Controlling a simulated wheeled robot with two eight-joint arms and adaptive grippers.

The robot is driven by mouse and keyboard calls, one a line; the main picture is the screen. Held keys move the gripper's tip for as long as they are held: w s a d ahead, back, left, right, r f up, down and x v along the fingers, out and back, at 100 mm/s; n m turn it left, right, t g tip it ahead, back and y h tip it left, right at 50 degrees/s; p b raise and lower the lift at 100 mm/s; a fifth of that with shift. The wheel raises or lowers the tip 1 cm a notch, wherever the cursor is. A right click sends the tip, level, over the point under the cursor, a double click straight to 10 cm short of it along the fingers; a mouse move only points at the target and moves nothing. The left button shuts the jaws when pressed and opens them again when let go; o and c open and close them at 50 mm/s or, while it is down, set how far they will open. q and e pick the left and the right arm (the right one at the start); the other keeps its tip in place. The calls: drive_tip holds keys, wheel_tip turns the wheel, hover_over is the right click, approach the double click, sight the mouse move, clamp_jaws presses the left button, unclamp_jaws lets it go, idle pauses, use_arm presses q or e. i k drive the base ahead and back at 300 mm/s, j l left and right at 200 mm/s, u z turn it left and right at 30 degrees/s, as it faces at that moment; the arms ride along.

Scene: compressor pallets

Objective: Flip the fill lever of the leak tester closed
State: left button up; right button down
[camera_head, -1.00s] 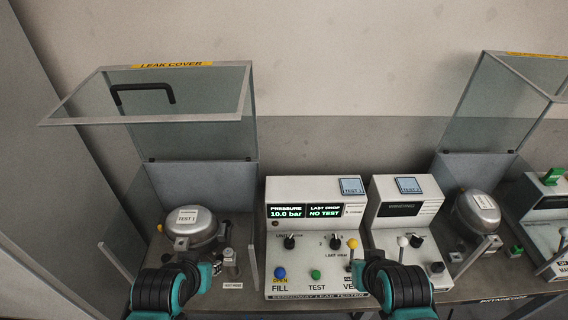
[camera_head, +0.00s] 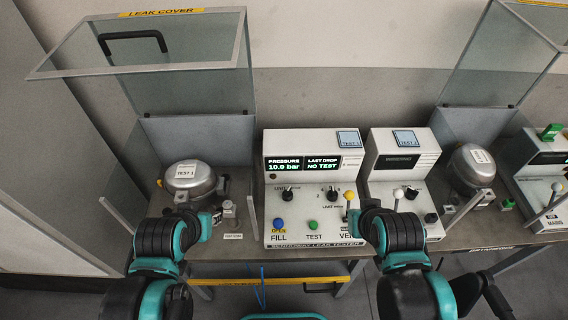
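The leak tester (camera_head: 311,170) is a white sloped box on the bench, its display reading 10.0 bar and NO TEST. My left gripper (camera_head: 213,217) is left of the tester, by the compressor, apart from the fill lever. My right gripper (camera_head: 368,204) is at the tester's right front, near the yellow lever. The fingers of both are too small or hidden to read.
A silver compressor (camera_head: 190,182) sits at the left under a raised leak cover (camera_head: 143,42). A second tester-like box (camera_head: 402,155) and another compressor (camera_head: 470,170) stand at the right. The space before the fill lever is clear.

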sight(278, 222)
drive_tip(key=k+l+u, duration=0.6)
drive_tip(key=k, duration=0.35)
